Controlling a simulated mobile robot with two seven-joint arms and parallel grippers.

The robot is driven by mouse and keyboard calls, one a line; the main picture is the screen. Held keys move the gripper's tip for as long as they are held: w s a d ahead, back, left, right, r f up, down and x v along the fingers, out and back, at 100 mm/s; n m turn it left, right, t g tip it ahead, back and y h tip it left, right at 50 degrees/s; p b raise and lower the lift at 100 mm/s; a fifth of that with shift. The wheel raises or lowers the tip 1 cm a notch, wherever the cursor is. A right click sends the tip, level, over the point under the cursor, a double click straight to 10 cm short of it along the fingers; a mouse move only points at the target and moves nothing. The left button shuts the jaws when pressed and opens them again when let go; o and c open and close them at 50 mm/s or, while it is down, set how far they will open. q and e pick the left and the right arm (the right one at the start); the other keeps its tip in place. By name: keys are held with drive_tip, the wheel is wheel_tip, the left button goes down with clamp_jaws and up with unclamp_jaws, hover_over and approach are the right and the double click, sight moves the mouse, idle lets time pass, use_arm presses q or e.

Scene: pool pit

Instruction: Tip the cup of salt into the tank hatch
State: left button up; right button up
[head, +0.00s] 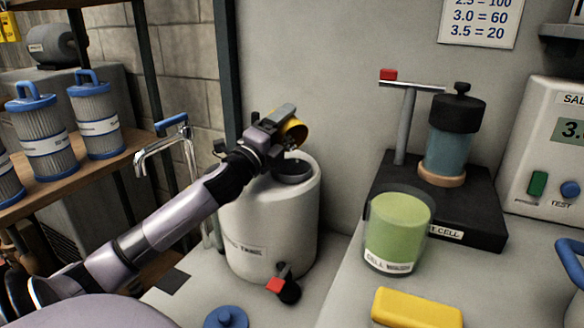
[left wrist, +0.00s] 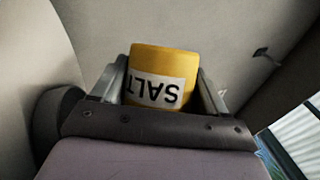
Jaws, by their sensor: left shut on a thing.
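The yellow cup (head: 297,131) is held in my left gripper (head: 284,126), just above the tank's open top. Its dark mouth seems to face right, so it looks tipped on its side. In the left wrist view the cup (left wrist: 164,72) sits between the two fingers, its SALT label upside down. The white tank (head: 268,225) stands on the counter against the wall. Its round dark hatch (head: 293,171) lies below the cup. Whether any salt is in the cup or falling cannot be seen. My right gripper is not in view.
A metal tap (head: 168,145) stands left of the tank. A blue lid with a knob (head: 227,317) lies in front. On the right are a green-filled cell (head: 397,230), a black test stand (head: 480,205) and a yellow block (head: 415,308). Filters (head: 97,120) stand on a shelf at left.

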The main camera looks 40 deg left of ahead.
use_arm(q)
drive_tip(key=shift+d+r+m, duration=0.1)
drive_tip(key=shift+r+m, duration=0.05)
drive_tip(key=shift+m, duration=0.35)
idle(0.5)
